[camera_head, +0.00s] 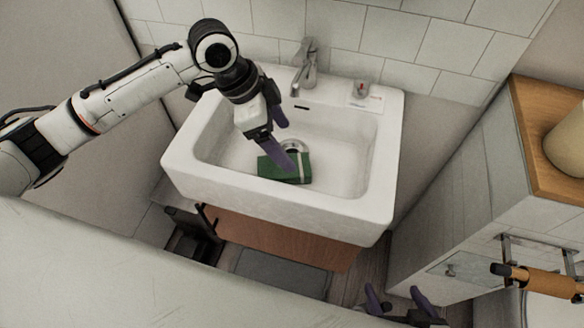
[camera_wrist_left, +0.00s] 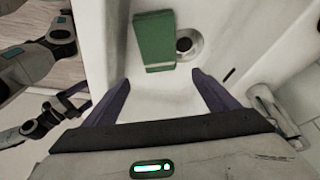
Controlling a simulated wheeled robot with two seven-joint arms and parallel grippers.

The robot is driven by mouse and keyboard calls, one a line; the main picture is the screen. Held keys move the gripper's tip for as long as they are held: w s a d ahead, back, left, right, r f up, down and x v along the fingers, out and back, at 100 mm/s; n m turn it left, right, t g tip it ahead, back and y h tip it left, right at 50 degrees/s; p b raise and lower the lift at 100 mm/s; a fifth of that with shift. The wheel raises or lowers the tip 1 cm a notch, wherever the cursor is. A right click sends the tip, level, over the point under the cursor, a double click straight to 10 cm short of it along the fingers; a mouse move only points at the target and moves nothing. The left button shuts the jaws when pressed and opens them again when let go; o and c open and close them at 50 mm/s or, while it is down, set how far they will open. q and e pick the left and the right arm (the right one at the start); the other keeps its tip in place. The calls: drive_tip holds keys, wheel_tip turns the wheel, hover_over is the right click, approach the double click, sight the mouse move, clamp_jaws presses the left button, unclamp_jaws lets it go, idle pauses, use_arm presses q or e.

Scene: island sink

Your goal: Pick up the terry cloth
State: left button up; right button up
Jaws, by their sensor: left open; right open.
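The terry cloth looks like a green folded block with a pale stripe (camera_head: 277,168), lying on the bottom of the white sink (camera_head: 190,165) near the drain. In the left wrist view the green cloth (camera_wrist_left: 155,38) lies ahead of the fingers, beside the drain. My left gripper (camera_head: 280,132) is over the sink, open and empty, with its purple fingers above and near the cloth; one finger overlaps it in the head view. The wrist view shows the two left fingers (camera_wrist_left: 160,88) apart with nothing between them. My right gripper (camera_head: 398,300) is open and empty, low at the bottom edge.
A faucet (camera_head: 305,68) stands at the sink's back rim, with a small clear item (camera_head: 361,88) to its right. A white cabinet with a wooden top (camera_head: 545,120) stands at the right. The rest of the basin is clear.

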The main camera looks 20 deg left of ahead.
use_arm(q)
hover_over(299, 164)
drive_tip(key=a, duration=0.1)
drive_tip(key=f, duration=0.5)
drive_tip(key=shift+s+a, duration=0.1)
drive_tip(key=shift+s, duration=0.3)
drive_tip(key=x, duration=0.5)
drive_tip(key=shift+a+f, duration=0.1)
drive_tip(key=shift+a, duration=0.25)
drive_tip(key=shift+c, duration=0.3)
drive_tip(key=c, duration=1.1)
